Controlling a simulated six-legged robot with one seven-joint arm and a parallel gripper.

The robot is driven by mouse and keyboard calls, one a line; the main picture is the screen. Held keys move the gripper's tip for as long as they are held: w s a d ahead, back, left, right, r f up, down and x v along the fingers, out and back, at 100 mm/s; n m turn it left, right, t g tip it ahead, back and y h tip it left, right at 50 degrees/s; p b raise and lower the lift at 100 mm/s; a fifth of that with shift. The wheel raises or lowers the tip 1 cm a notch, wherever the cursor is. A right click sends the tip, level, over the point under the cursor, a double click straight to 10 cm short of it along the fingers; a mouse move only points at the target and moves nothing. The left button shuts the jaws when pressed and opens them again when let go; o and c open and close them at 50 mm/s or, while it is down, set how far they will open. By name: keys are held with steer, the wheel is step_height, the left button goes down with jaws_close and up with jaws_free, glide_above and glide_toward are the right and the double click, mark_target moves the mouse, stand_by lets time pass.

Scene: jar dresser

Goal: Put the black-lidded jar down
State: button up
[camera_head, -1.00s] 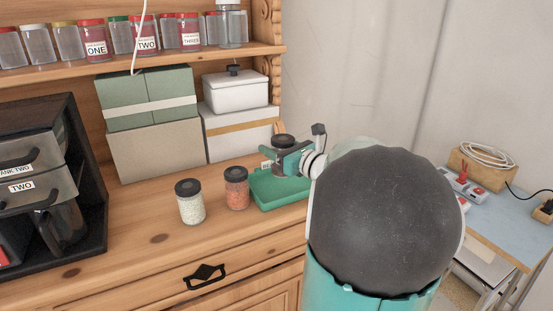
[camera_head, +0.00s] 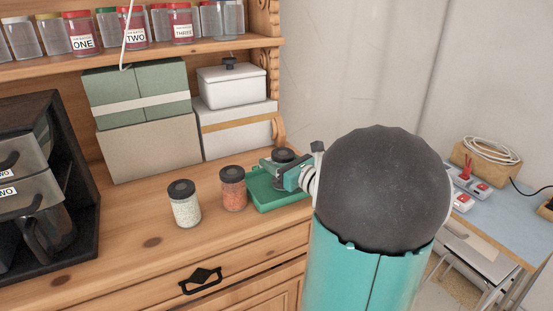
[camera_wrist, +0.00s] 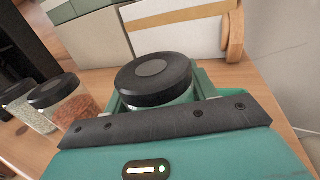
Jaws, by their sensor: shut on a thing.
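The black-lidded jar in my gripper shows its dark lid (camera_head: 284,155) at the green tray (camera_head: 262,201) on the dresser top. In the wrist view its black lid (camera_wrist: 154,78) fills the middle, with a little clear glass under it. My gripper (camera_head: 281,172) is shut on this jar, its fingers on either side of the body. The jar looks upright and low over or in the tray; my gripper hides its base, so I cannot tell if it touches. Two more black-lidded jars stand left of the tray, one with orange contents (camera_head: 233,190) and one with white contents (camera_head: 184,204).
Storage boxes (camera_head: 150,147) stand behind the tray. A shelf of jars (camera_head: 130,28) is above. A black drawer unit (camera_head: 45,180) is at the left. The front dresser top (camera_head: 130,235) is clear. A blue side table (camera_head: 500,205) with sockets is at the right.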

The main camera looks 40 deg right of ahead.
steer(key=shift+w, duration=0.2)
steer(key=shift+s+f, duration=0.15)
steer(key=o, duration=1.2)
steer(key=shift+o, duration=0.2)
steer(key=s, duration=1.2)
steer(key=shift+a, duration=0.2)
